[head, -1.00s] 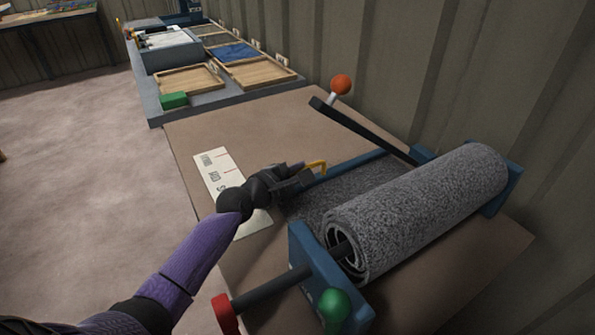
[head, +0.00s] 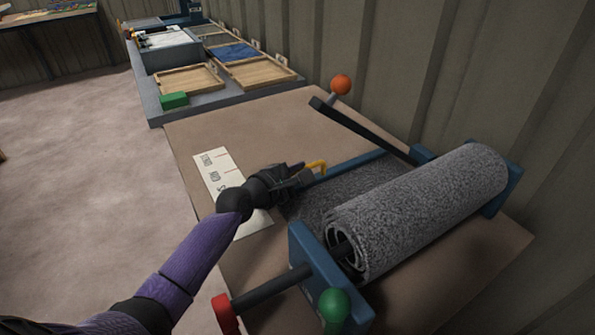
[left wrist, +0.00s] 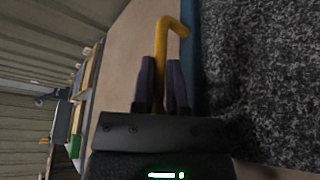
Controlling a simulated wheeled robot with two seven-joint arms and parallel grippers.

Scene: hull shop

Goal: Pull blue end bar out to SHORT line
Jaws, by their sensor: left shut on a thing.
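The blue end bar (head: 347,166) lies along the free edge of the grey speckled sheet (head: 355,184), which comes off a thick roll (head: 425,213). A yellow handle (head: 318,165) stands on the bar; it also shows in the left wrist view (left wrist: 163,50). My left gripper (head: 296,176) is shut on the yellow handle, its two dark fingers on either side of it in the left wrist view (left wrist: 164,85). A white strip (head: 217,168) with printed lines and letters lies left of the bar, partly hidden by my left arm; its lettering is only partly readable. My right gripper is not in view.
A black lever with an orange knob (head: 341,85) rises behind the sheet. A red knob (head: 226,314) and a green knob (head: 334,304) are at the roll's near end. Trays and a green block (head: 174,100) stand beyond. The brown table top (head: 235,124) is clear beyond the strip.

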